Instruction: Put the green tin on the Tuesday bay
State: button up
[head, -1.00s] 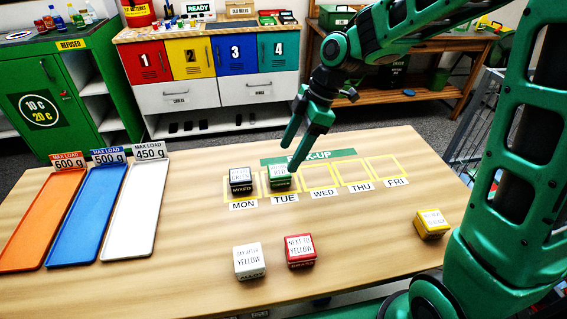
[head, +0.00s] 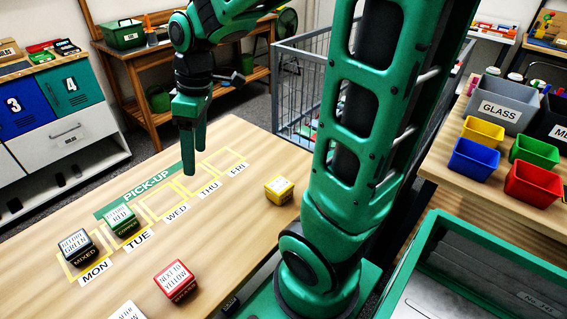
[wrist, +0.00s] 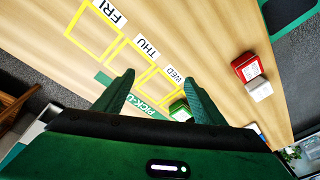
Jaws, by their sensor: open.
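The green tin (head: 121,222) sits in the yellow-outlined Tuesday bay (head: 137,241), above the TUE label. In the wrist view the green tin (wrist: 180,110) shows partly behind a finger of my gripper. My gripper (head: 188,165) is open and empty. It is raised above the table around the Wednesday and Thursday bays, apart from the tin. In the wrist view its two fingers (wrist: 160,92) are spread with nothing between them.
A black tin (head: 77,246) stands in the Monday bay. A red tin (head: 175,280), a yellow tin (head: 279,189) and a partly cut-off white tin (head: 126,311) stand on the table. The Wednesday, Thursday and Friday bays (head: 224,160) are empty. A wire cart (head: 300,75) stands behind.

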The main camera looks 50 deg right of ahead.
jog(key=s+d+f+m+h, duration=0.1)
jog(key=s+d+m, duration=0.5)
jog(key=s, duration=0.3)
jog(key=s+d+f+m+g, duration=0.1)
jog(key=s+d+m, duration=0.5)
jog(key=s+m, duration=0.2)
jog(key=shift+s+h, duration=0.4)
jog(key=shift+s, duration=0.35)
